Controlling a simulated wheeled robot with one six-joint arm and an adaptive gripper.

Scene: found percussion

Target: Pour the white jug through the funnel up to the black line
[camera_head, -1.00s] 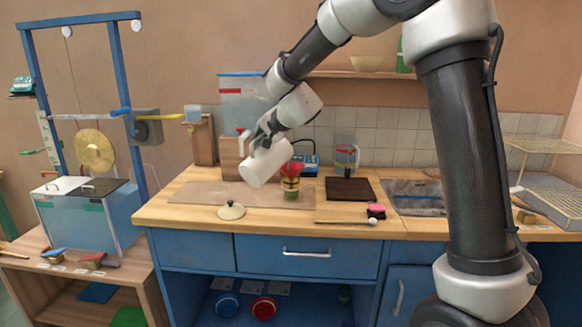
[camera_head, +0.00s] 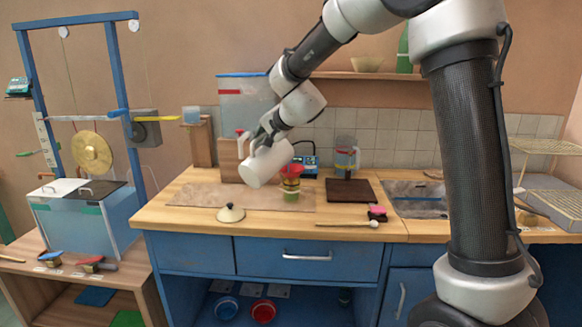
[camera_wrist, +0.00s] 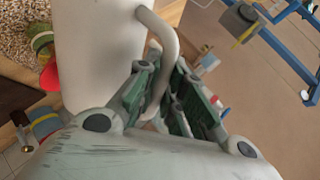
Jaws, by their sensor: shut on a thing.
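The white jug (camera_head: 267,165) is held tilted above the counter, just left of the red funnel (camera_head: 291,170). My gripper (camera_head: 262,140) is shut on the jug's handle; the wrist view shows the handle (camera_wrist: 165,70) between the green-padded fingers (camera_wrist: 170,98). The funnel sits on a small clear jar (camera_head: 290,190) with a greenish lower part. In the wrist view the jug body (camera_wrist: 95,50) partly hides the red funnel (camera_wrist: 50,76) and the jar (camera_wrist: 40,40). I cannot make out the black line, the level in the jar or any stream.
A cream lid (camera_head: 230,213) lies in front of the jug. A mallet (camera_head: 348,223) lies near the counter's front edge by a pink-topped block (camera_head: 377,212). A dark board (camera_head: 350,192), a clear pitcher (camera_head: 346,155) and a blue-framed device (camera_head: 305,165) stand right and behind.

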